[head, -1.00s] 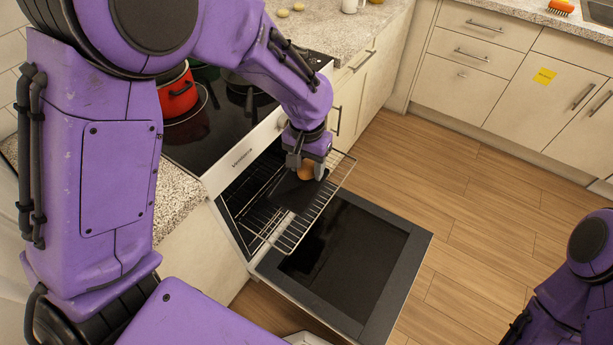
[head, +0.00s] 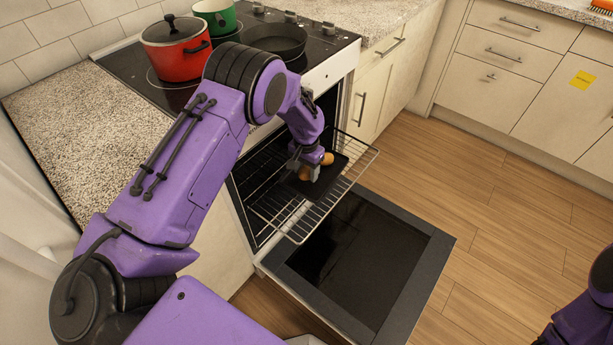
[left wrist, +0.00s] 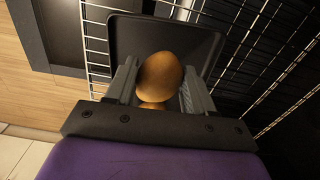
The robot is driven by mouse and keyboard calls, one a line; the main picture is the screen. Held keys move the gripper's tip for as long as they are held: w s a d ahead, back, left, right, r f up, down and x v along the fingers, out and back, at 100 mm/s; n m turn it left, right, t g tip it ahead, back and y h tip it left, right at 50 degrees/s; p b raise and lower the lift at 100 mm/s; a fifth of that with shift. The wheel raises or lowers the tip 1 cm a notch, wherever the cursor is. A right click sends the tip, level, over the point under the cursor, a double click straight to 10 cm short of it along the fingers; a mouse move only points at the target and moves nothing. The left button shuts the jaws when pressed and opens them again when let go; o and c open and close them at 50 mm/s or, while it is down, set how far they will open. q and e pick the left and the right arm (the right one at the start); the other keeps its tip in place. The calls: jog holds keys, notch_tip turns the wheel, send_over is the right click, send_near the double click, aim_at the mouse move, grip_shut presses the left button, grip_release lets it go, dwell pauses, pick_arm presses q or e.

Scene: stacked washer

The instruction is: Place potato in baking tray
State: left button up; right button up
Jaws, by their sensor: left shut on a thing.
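The dark baking tray (head: 333,180) lies on the pulled-out wire rack of the open oven; it also fills the upper middle of the left wrist view (left wrist: 123,38). My left gripper (head: 309,168) is low over the tray, pointing down. In the left wrist view its fingers (left wrist: 157,88) close on a brown potato (left wrist: 160,72). A second brown shape, likely another potato (left wrist: 152,105), is partly hidden by the gripper's base. In the head view, brown potatoes show on both sides of the fingers, one at the right (head: 327,158). I cannot tell whether the held potato touches the tray.
The oven door (head: 400,290) hangs open below the wire rack (head: 300,228). The stovetop above holds a red pot (head: 177,62), a green pot (head: 222,22) and a dark pan (head: 275,45). Wooden floor (head: 490,220) is clear at the right.

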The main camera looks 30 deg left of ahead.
aim_at(306, 176)
pick_arm(q)
jog(key=shift+w+a+f, duration=0.2)
jog(key=shift+w+f, duration=0.1)
jog(key=shift+f, duration=0.15)
jog(key=f, duration=0.3)
jog(key=shift+w+a+f, duration=0.1)
jog(key=shift+w+f, duration=0.1)
jog(key=shift+f+b, duration=0.15)
jog(key=shift+b, duration=0.15)
jog(key=o, duration=1.1)
